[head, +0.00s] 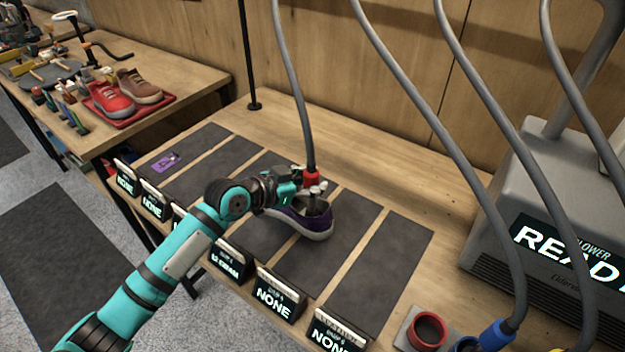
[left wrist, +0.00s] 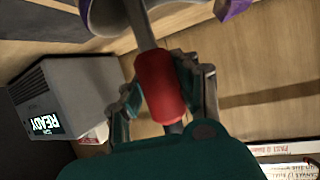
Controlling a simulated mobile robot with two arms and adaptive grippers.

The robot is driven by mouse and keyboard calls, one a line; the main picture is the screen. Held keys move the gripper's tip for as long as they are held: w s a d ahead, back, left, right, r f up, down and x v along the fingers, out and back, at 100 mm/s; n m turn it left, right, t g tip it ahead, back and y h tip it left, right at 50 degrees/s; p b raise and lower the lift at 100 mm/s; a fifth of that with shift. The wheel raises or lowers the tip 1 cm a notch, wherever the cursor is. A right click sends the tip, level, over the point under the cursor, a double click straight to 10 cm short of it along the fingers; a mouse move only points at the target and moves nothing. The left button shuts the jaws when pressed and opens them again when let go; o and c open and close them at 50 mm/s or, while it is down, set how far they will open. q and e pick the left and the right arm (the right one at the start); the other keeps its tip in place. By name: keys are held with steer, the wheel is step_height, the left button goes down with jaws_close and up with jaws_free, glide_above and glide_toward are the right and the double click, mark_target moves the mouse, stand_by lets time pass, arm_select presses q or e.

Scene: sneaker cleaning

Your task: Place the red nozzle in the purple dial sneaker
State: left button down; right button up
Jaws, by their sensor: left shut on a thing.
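The red nozzle (head: 311,178) is on the end of a grey hose that comes down from above. My left gripper (head: 300,182) is shut on it; the left wrist view shows the red nozzle (left wrist: 160,86) between the two fingers (left wrist: 163,92). The purple sneaker (head: 303,219) with a white sole sits on a dark mat, directly below and beside the gripper. The nozzle is above the shoe's opening; I cannot tell whether its lower end is inside. My right gripper is not in view.
A grey blower (head: 560,200) reading READY stands at the right. A blue nozzle (head: 495,335) and a red holder (head: 427,330) are at the front right. Signs line the table's front edge. Other hoses hang at the right. Dark mats (head: 375,255) beside the shoe are bare.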

arm_select(q)
steer(key=shift+f, duration=0.2)
steer(key=c, duration=1)
jaws_free()
steer(key=shift+o, duration=0.2)
steer(key=shift+r, duration=0.25)
steer(key=shift+s+a, duration=0.2)
steer(key=shift+a, duration=0.05)
steer(key=b+v, duration=0.2)
steer(key=v, duration=0.9)
steer(key=shift+a, duration=0.2)
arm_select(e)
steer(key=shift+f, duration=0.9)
